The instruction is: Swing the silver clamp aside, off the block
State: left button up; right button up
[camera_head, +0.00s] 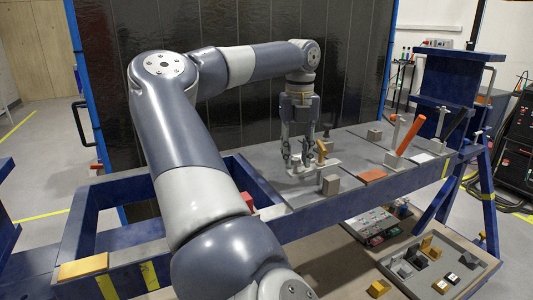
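A silver bar, which looks like the clamp (327,163), lies low beside the fingertips and runs to the right. The fingers hide its left part, and I cannot tell whether they touch it. A gold-coloured block (321,150) stands just right of the fingers, close to the bar. A small grey block (331,185) sits in front of the bar.
On the right of the jig stand an orange-red handle (411,136), a silver post (394,132) and a small grey block (374,135). A flat orange plate (371,176) lies in front. A grey tray (460,275) with several parts is below. My arm hides the jig's left-middle.

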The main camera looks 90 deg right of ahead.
notch_tip(320, 180, up, 12)
dwell(0.6)
dwell(0.5)
